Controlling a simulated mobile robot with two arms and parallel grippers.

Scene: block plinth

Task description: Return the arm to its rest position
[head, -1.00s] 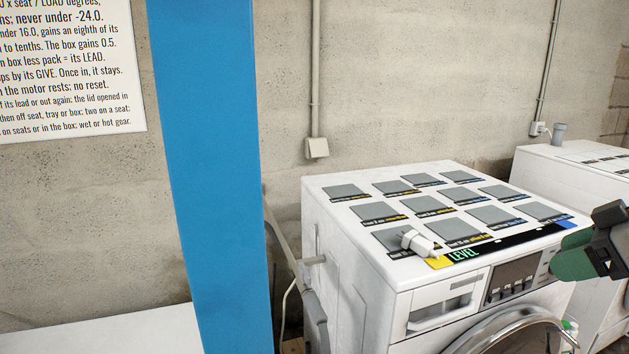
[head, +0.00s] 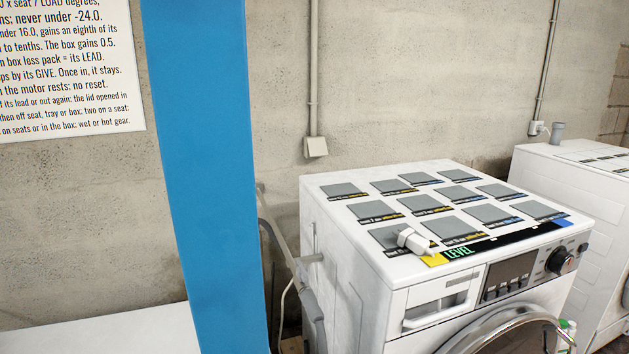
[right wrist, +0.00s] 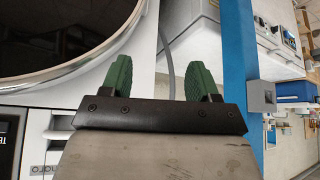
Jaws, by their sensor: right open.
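My right gripper (right wrist: 159,82) shows in the right wrist view. Its two green fingers are spread apart with nothing between them. Past the fingers are the white front of a washing machine and a grey hose. The head view no longer shows this gripper. My left gripper is in neither current view.
A white washing machine (head: 360,290) stands at the right of the head view, with grey square pads on top and a white plug-like piece (head: 414,241) on the front left pad. A blue post (head: 205,180) stands left of it. A second white machine (head: 570,185) stands further right.

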